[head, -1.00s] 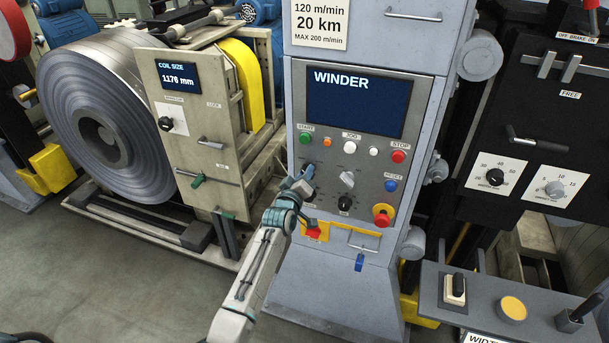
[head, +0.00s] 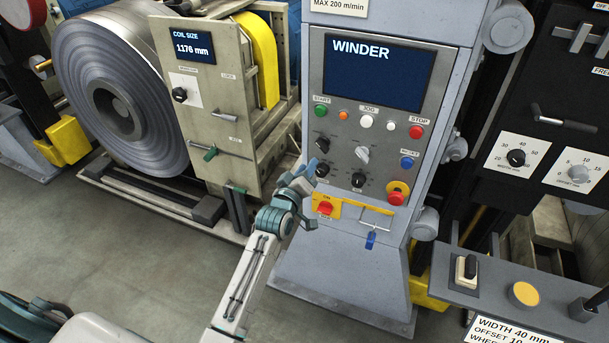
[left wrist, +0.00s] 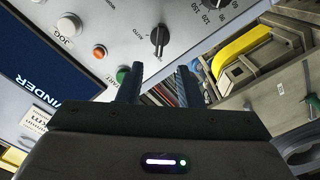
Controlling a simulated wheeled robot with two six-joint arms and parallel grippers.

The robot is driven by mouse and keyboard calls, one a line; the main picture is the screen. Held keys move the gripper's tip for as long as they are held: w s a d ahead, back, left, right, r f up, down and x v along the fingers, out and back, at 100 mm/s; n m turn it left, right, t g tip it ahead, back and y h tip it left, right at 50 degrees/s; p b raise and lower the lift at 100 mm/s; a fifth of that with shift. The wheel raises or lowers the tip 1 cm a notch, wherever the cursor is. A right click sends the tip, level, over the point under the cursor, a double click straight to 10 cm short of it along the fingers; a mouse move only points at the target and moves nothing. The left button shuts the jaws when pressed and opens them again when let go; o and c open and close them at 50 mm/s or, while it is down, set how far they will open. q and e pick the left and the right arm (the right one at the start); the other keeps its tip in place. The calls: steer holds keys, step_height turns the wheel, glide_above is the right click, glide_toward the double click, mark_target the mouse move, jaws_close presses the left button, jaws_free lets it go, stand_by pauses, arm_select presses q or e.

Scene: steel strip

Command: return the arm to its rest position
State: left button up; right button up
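My left gripper (head: 303,178) is in front of the lower left of the grey winder panel (head: 338,180), beside the knobs. In the left wrist view, its two dark fingers (left wrist: 160,88) stand apart with nothing held between them. A black selector knob (left wrist: 159,40) and the green start button (left wrist: 122,74) lie beyond the fingertips. I cannot tell the exact gap between fingertips and panel. My left arm (head: 245,285) reaches up from the bottom edge. My right gripper is not in view.
A steel coil (head: 110,90) and its beige stand (head: 215,115) are at left. A grey control shelf (head: 450,270) juts out at right. Floor (head: 150,265) at lower left is open.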

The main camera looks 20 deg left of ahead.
arm_select(q)
steer(key=shift+s, duration=0.6)
